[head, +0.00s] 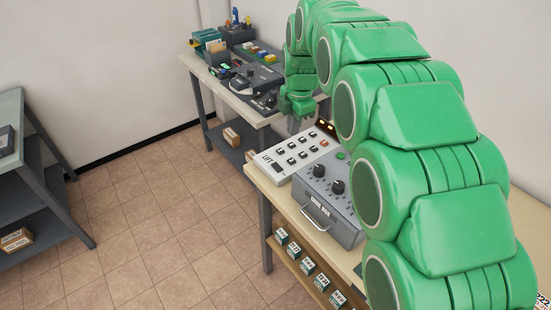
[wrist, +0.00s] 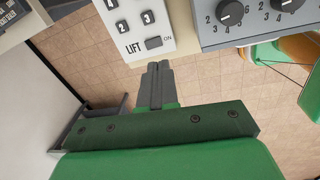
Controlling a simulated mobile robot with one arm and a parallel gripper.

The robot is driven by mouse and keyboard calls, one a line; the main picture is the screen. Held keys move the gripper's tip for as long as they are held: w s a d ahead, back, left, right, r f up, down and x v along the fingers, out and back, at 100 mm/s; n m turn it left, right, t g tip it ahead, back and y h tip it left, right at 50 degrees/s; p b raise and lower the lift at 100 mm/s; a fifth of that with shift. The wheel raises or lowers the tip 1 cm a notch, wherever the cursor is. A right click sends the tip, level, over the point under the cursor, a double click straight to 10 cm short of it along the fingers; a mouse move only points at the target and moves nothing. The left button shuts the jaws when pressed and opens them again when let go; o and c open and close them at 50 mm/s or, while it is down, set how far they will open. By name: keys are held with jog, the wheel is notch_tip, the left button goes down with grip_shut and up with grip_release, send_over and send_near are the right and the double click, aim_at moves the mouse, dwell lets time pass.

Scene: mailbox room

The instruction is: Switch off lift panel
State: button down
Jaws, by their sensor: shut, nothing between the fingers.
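The lift panel (head: 313,146) is a white box on the wooden bench, with several dark number buttons and the word LIFT at its near-left end. In the wrist view the panel (wrist: 125,42) shows buttons and a dark switch (wrist: 154,43) marked ON beside LIFT. My gripper (wrist: 155,66) is shut and empty, its fingertips close to the switch and just past the panel's edge in that view. Contact cannot be made out. In the head view the green hand is above and beyond the panel; the fingertips are not clear there.
A grey box with knobs and a front handle (head: 328,208) stands right beside the panel. A second table (head: 225,90) with devices is behind. Small labelled boxes (head: 308,268) sit on the shelf below. A grey shelf unit (head: 35,170) stands left; tiled floor between is clear.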

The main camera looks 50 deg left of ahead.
aim_at(275, 165)
jog(key=shift+n, duration=0.8)
jog(key=s+a, duration=0.1)
jog(key=s+a+f, duration=0.1)
jog(key=a, duration=0.1)
jog(key=shift+s+a, duration=0.15)
jog(key=shift+s, duration=0.05)
jog(key=shift+f, duration=0.1)
jog(key=f, duration=0.4)
jog(key=a+f, duration=0.1)
jog(key=f, duration=0.9)
jog(key=shift+a, duration=0.35)
